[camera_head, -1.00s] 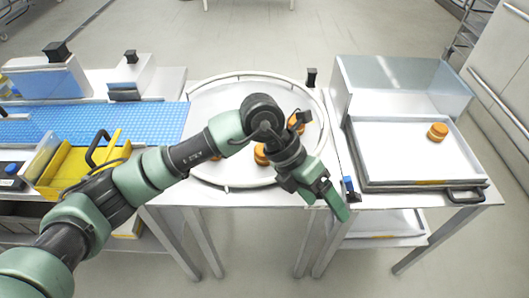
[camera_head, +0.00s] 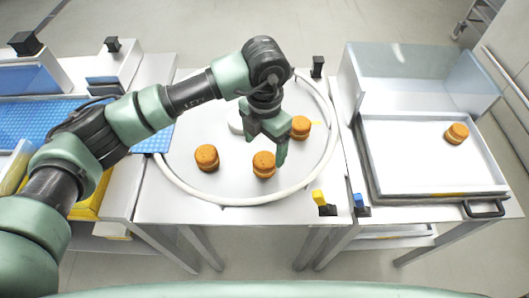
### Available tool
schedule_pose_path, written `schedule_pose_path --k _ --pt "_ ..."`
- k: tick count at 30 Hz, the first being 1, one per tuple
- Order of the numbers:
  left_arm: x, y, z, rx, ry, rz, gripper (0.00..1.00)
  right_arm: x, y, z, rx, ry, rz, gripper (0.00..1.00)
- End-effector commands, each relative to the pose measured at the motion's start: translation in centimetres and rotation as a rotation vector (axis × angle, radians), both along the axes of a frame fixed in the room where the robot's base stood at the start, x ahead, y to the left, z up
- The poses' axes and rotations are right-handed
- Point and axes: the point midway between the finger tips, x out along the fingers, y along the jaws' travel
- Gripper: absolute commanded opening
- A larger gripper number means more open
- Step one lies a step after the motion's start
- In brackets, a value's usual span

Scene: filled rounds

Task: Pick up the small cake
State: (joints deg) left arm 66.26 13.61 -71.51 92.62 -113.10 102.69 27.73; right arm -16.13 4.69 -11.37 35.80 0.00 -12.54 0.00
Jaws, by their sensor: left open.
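Several small round orange-brown cakes with a pale filling band are in view. On the round white turntable one cake (camera_head: 206,158) stands at the left, one (camera_head: 264,166) near the front middle and one (camera_head: 300,127) at the right. Another cake (camera_head: 456,134) sits on the tray (camera_head: 400,184) at the right. My left gripper (camera_head: 267,152) points down over the turntable with its green fingers apart. It is between the front middle cake and the right cake, close to both; I cannot tell whether it touches either. My right gripper is not in view.
A raised rim (camera_head: 327,160) runs around the turntable. A blue conveyor belt (camera_head: 40,122) lies at the left, with a yellow bin (camera_head: 92,203) in front. A clear guard (camera_head: 425,75) stands behind the tray.

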Motion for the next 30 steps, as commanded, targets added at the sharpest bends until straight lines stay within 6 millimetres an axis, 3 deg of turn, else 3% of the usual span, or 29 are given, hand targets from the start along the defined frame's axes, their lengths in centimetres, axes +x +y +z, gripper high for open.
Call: schedule_pose_path --k 9,15,22,23,27,30 --pt "0.0 0.1 -3.8 0.001 0.006 0.000 0.81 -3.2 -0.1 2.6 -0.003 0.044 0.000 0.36" --pt "0.1 0.0 -6.3 -0.001 0.001 -0.001 0.81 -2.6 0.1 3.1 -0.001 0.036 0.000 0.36" --pt "0.1 0.0 -6.7 -0.003 0.000 -0.002 0.81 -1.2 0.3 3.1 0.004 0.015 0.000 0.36" --pt "0.1 0.0 -6.7 -0.003 0.000 -0.002 0.78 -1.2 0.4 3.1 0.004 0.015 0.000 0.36" --pt "0.1 0.0 -6.6 -0.003 0.000 -0.002 0.39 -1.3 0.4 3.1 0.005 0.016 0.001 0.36" --pt "0.1 0.0 -6.6 -0.003 0.000 -0.001 0.38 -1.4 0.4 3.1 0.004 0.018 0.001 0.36"
